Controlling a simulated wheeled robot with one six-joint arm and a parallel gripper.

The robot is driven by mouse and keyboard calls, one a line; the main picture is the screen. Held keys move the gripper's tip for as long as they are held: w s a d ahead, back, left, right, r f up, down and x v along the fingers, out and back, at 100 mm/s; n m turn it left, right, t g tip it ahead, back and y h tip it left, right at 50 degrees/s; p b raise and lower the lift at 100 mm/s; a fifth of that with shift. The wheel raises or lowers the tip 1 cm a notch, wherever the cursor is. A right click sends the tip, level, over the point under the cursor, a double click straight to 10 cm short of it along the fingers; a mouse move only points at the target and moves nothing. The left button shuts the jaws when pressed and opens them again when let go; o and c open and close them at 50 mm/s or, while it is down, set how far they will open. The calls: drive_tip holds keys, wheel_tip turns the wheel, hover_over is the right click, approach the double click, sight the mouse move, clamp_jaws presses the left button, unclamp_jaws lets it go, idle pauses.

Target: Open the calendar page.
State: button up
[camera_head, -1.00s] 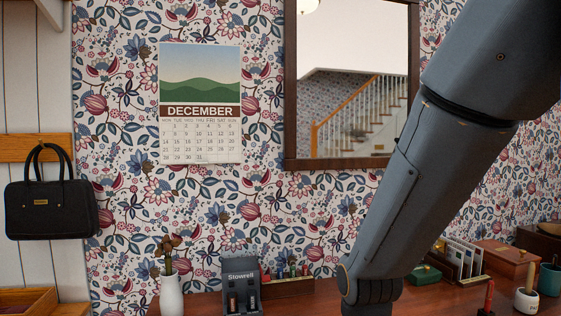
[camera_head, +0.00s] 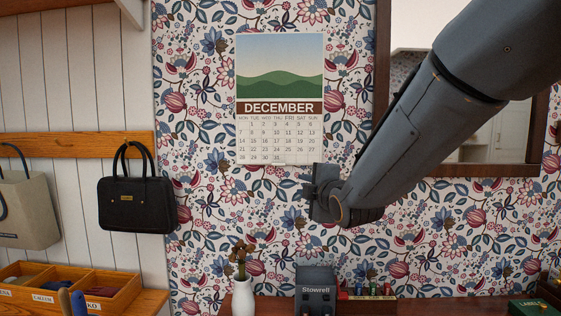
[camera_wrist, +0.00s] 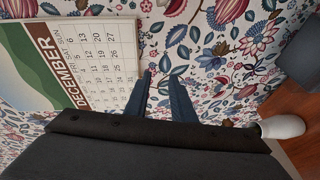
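The wall calendar (camera_head: 279,70) hangs flat on the flowered wall, with a green hill picture above a DECEMBER band and a grid of dates. Its lower page edge lies just above my gripper (camera_head: 308,186), which is near the calendar's lower right corner in the head view. In the wrist view the calendar (camera_wrist: 100,48) appears turned on its side at the left. My gripper (camera_wrist: 160,75) shows two dark fingers with a gap between them, open and empty. The fingers are beside the page's bottom edge; whether they touch the wall or page I cannot tell.
A framed mirror (camera_head: 382,70) hangs at the right. A black handbag (camera_head: 137,203) hangs on a rail at the left. Below are a white vase (camera_head: 243,298), a dark Stowrell holder (camera_head: 316,292) and a wooden divided tray (camera_head: 118,299). The wall under the calendar is bare.

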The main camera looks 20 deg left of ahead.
drive_tip(key=w+a+r+n+y+p, duration=0.1)
drive_tip(key=w+a+r+n+p, duration=0.1)
drive_tip(key=w+a, duration=0.3)
drive_tip(key=a+r, duration=0.1)
drive_tip(key=a, duration=0.2)
drive_tip(key=shift+w+r+t+y+p, duration=0.3)
drive_tip(key=shift+r+p, duration=0.05)
drive_tip(key=shift+r, duration=0.05)
drive_tip(key=shift+a, duration=0.1)
clamp_jaws()
idle(1.1)
